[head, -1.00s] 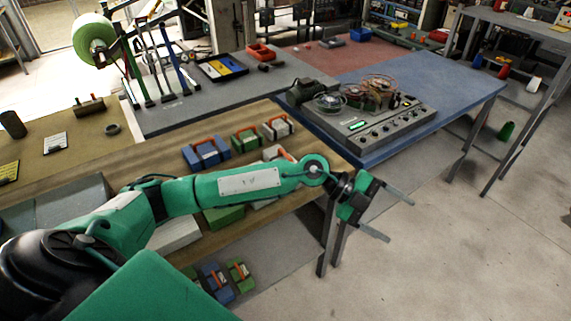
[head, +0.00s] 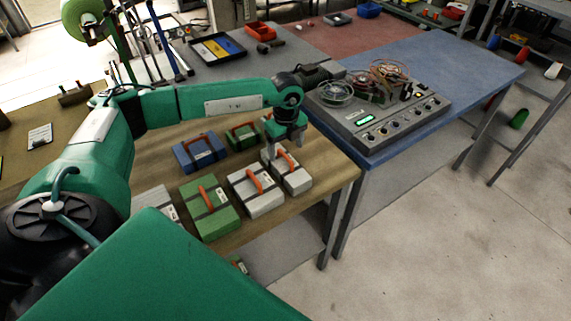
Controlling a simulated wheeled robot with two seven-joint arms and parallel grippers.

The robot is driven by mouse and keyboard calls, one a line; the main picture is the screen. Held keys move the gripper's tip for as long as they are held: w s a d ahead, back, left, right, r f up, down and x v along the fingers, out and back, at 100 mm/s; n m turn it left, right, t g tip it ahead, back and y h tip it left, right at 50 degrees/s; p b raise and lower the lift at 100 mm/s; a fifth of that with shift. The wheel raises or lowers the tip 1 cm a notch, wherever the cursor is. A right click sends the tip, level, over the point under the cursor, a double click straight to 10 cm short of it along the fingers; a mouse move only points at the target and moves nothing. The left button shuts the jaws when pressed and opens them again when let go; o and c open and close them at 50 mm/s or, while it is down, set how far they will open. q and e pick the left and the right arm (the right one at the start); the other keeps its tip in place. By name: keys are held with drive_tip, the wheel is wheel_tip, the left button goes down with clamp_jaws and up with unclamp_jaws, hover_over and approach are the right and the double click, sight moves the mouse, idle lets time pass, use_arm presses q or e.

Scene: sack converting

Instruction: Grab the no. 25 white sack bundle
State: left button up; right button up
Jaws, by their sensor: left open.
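Several strapped sack bundles with orange-red handles stand on the wooden bench. Two white bundles lie side by side near its right end: a right one (head: 297,180) and one to its left (head: 262,203). Another white bundle (head: 158,204) shows partly at the left, behind my arm. The numbers are too small to read, so I cannot tell which is no. 25. My left gripper (head: 284,152) is open and empty, pointing down over the far end of the right white bundle. I cannot tell whether it touches. My right gripper is out of view.
A green bundle (head: 209,222) stands left of the white pair; a blue bundle (head: 199,155) and a green one (head: 243,137) stand behind. A grey control box (head: 384,118) with reels sits on the blue table (head: 455,62). The floor at the right is clear.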

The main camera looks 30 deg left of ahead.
sight(285, 163)
use_arm(q)
wheel_tip(285, 163, down, 3)
drive_tip(key=shift+w+a+r, duration=0.15)
drive_tip(key=shift+r, duration=0.05)
drive_tip(key=shift+s+f+p, duration=0.2)
drive_tip(key=shift+f+p, duration=0.55)
drive_tip(key=shift+p, duration=0.1)
wheel_tip(285, 163, down, 4)
drive_tip(key=shift+r+p, duration=0.2)
drive_tip(key=shift+p, duration=0.4)
drive_tip(key=shift+f, duration=0.25)
drive_tip(key=c, duration=0.8)
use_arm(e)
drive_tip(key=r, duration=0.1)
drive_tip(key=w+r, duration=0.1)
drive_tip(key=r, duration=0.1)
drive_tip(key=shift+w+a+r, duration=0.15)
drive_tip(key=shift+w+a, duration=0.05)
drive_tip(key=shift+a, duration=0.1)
